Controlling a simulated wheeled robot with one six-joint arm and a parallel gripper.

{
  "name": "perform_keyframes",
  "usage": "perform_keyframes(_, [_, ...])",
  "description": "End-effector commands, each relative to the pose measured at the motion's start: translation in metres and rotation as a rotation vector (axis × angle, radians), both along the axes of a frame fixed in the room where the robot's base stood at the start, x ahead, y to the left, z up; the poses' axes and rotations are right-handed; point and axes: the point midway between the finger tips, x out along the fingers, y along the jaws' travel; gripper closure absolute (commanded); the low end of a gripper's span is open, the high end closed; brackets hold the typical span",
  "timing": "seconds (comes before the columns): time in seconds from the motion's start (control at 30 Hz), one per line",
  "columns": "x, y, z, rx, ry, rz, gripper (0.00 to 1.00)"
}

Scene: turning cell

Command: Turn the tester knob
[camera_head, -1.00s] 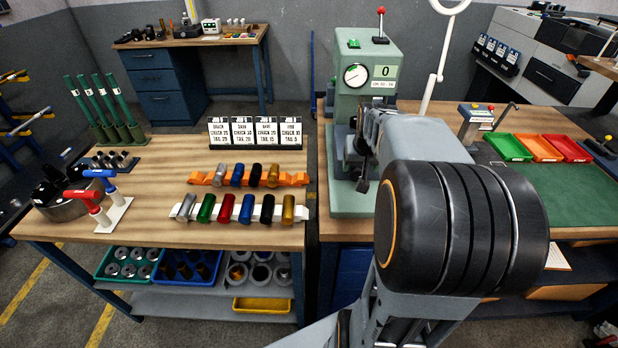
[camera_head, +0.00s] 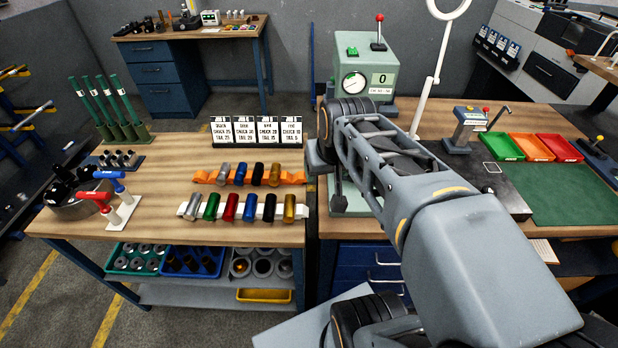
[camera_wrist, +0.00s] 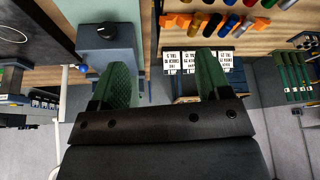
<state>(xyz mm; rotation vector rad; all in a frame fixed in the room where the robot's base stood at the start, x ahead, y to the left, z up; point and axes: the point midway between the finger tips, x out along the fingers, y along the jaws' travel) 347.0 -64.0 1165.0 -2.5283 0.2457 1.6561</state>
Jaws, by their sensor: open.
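The green tester (camera_head: 365,68) stands on the right bench, with a round gauge, a display reading 0 and a red-tipped lever on top. The knob cannot be made out in the head view. My gripper (camera_wrist: 166,78) is open and empty, with its two green-padded fingers apart. The knob lies beyond the left finger's tip in the wrist view, with no visible contact. In the head view my arm covers the tester's lower part and the gripper's fingers cannot be made out.
A ring on a white stand (camera_head: 432,55) rises close behind my arm. Coloured cylinders in racks (camera_head: 250,208) and a row of label cards (camera_head: 257,131) are on the left table. Green, orange and red trays (camera_head: 532,147) lie at the right.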

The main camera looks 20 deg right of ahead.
Motion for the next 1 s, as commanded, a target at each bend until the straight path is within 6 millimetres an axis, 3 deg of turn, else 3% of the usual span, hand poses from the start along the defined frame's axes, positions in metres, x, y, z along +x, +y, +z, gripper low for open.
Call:
perform_keyframes(0.2, [-0.021,0.033,0.01,0.001,-0.007,0.088,0.29])
perform_keyframes(0.5, [-0.04,0.058,0.01,0.001,-0.013,0.161,0.29])
perform_keyframes(1.0, [-0.044,0.063,0.008,0.002,-0.013,0.178,0.3])
